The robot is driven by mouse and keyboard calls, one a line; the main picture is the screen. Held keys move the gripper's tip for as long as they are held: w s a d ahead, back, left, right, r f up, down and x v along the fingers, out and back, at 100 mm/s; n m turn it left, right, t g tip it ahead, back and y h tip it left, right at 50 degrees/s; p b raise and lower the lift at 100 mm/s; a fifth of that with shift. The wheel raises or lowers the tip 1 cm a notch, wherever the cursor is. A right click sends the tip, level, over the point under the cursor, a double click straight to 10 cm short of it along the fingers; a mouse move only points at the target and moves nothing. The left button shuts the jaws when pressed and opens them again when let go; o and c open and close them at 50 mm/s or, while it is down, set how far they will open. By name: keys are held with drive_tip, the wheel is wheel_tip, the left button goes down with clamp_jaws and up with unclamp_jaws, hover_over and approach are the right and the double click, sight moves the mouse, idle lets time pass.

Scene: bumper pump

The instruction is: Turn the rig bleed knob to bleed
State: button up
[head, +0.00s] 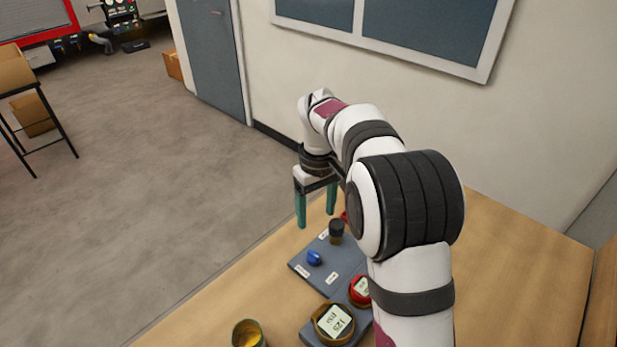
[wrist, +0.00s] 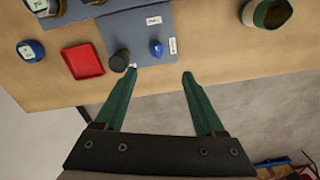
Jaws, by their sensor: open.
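A small blue knob (head: 314,258) sits on a grey rig plate (head: 322,286), with white labels around it that are too small to read. The knob also shows in the wrist view (wrist: 156,48), just beyond the gap between my fingers. A black-capped cylinder (head: 336,230) stands on the plate behind the blue knob; in the wrist view (wrist: 119,61) it is close to my left fingertip. My gripper (head: 316,211) has green fingers, open and empty, pointing down above the far end of the plate. Which knob is the bleed knob cannot be read.
A brown-rimmed gauge (head: 334,322) and a red gauge (head: 360,290) stand at the plate's near end. A red tray (wrist: 82,61) and a blue round gauge (wrist: 30,51) lie beyond the cylinder. The wooden table's edge is close by.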

sight(314, 254)
drive_tip(key=shift+n, duration=0.3)
drive_tip(key=f, duration=0.5)
drive_tip(key=w+f, duration=0.1)
drive_tip(key=f, duration=1.1)
drive_tip(key=shift+w+a, duration=0.15)
drive_tip(key=shift+r, duration=0.1)
clamp_jaws()
